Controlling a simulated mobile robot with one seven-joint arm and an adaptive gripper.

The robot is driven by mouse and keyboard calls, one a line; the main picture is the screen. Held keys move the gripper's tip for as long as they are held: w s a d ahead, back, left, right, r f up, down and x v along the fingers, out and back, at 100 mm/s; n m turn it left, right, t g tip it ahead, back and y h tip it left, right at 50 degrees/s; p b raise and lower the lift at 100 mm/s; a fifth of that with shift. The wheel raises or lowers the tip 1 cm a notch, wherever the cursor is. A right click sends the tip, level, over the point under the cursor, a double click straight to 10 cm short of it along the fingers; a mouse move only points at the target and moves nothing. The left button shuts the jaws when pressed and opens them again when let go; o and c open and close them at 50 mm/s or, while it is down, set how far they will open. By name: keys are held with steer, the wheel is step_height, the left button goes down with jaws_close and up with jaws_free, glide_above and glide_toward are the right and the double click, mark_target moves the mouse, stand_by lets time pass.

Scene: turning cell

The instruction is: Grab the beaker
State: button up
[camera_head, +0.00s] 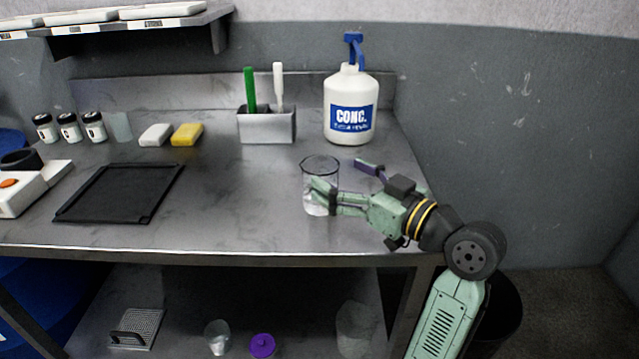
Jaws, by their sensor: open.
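A clear glass beaker (318,168) with a dark rim stands upright on the metal bench, right of the middle and near the front edge. My gripper (322,195) reaches in from the right at the height of the beaker's lower half. It is open. Its fingertips overlap the beaker in the picture; I cannot tell whether they are around it, in front of it or touching it. The fingers hide part of the beaker's right side.
A white CONC. bottle (350,110) with a blue pump stands behind the beaker. A purple-handled tool (370,169) lies just behind my gripper. A grey holder (267,127) with brushes stands at the back. A black tray (119,193) lies left; the bench between is clear.

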mark_target(308, 159)
steer(key=p+x, duration=0.1)
steer(key=x, duration=0.4)
steer(key=shift+a+r, duration=0.1)
steer(key=shift+w+a+p, duration=0.25)
steer(key=shift+w+p, duration=0.05)
steer(key=shift+w, duration=0.05)
steer(key=c, duration=1.7)
steer(key=shift+c, duration=0.5)
